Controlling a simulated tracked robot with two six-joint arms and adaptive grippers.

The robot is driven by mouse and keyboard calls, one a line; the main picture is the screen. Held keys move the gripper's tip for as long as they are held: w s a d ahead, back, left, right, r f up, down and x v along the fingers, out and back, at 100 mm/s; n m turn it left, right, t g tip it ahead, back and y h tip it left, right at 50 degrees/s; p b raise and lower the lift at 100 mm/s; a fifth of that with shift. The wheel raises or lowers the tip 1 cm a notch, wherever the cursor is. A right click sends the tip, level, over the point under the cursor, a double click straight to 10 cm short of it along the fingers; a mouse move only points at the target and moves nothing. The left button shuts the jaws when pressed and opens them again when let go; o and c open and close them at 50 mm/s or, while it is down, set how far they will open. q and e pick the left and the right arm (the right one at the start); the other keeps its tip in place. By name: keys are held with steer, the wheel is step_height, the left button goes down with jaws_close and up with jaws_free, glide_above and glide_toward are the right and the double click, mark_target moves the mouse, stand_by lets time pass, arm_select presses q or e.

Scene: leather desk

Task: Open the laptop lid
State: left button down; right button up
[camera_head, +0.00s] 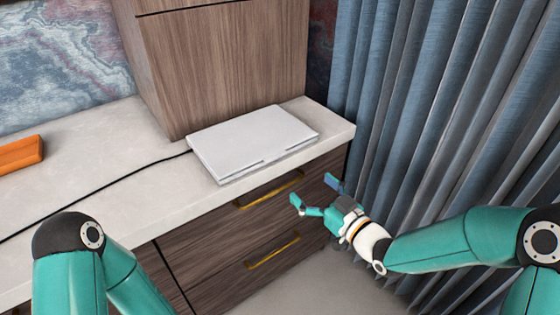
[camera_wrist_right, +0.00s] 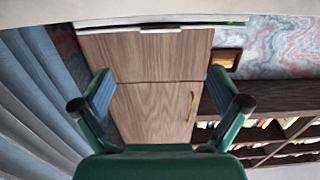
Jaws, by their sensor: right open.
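The laptop (camera_head: 250,143) is a flat, pale silver slab lying shut on the white counter. A slim notch shows along its front edge, and a black cable runs from its left side. In the right wrist view, which looks upside down, the laptop (camera_wrist_right: 112,27) is a thin edge at the top. My right gripper (camera_head: 314,192) is open and empty, in front of the counter edge to the lower right of the laptop, apart from it. Its two spread fingers (camera_wrist_right: 160,75) also show in the wrist view with nothing between them. My left gripper is out of view.
The counter (camera_head: 100,190) has free room left of the laptop, with an orange box (camera_head: 20,153) farther left. A wooden cabinet (camera_head: 220,60) stands behind the laptop. Drawers with brass handles (camera_head: 270,190) are below. Blue curtains (camera_head: 430,100) hang close on the right.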

mark_target(277, 158)
steer(key=x, duration=1.3)
steer(key=shift+w+a+f, duration=0.1)
steer(key=shift+w+a, duration=0.05)
